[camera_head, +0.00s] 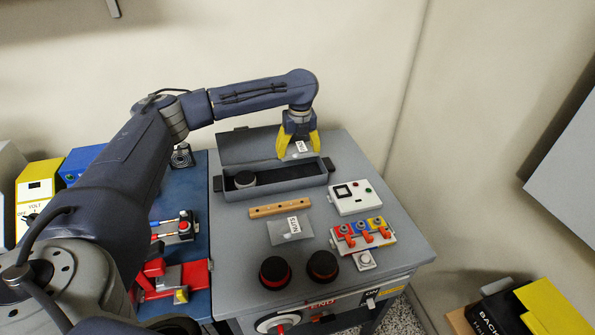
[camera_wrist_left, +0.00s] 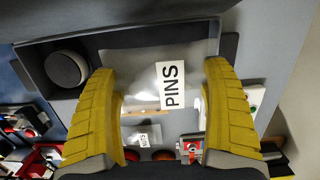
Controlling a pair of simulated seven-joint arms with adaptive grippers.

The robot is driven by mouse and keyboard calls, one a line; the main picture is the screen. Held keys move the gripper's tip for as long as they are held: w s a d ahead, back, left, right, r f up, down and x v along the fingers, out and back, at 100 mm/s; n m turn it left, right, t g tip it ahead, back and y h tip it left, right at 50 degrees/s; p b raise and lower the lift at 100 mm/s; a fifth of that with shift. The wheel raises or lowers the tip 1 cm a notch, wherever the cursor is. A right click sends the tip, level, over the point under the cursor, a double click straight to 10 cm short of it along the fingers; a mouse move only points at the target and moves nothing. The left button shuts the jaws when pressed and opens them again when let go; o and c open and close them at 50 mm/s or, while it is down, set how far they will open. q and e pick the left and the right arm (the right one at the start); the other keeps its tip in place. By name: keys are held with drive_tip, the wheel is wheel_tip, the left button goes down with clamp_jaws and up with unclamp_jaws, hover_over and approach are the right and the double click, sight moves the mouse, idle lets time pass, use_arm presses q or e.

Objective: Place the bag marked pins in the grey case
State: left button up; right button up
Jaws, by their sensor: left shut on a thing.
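My left gripper (camera_head: 298,150) is shut on the clear bag marked PINS (camera_head: 301,146). In the left wrist view the bag (camera_wrist_left: 145,75) hangs between the yellow fingers (camera_wrist_left: 160,88), with its white label readable. The gripper and bag are above the right part of the open grey case (camera_head: 278,191), apart from its floor as far as I can tell. The case lid (camera_head: 245,147) stands raised at the back. My right gripper is not in view.
A bag marked NUTS (camera_head: 283,232) lies in front of the case, behind two dark round knobs (camera_head: 274,270). A wooden strip (camera_head: 280,207) lies between bag and case. A white switch box (camera_head: 354,198) and a coloured lever panel (camera_head: 363,234) stand to the right.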

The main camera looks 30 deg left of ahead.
sight(299, 150)
use_arm(q)
drive_tip(key=shift+f, duration=4.45)
drive_tip(key=shift+f, duration=0.15)
drive_tip(key=o, duration=1.2)
drive_tip(key=r, duration=0.4)
drive_tip(key=d+r, duration=0.1)
drive_tip(key=r, duration=0.3)
drive_tip(key=s+r, duration=0.1)
drive_tip(key=r, duration=0.3)
drive_tip(key=shift+s+d+r, duration=0.1)
drive_tip(key=shift+d, duration=0.05)
drive_tip(key=shift+r, duration=0.1)
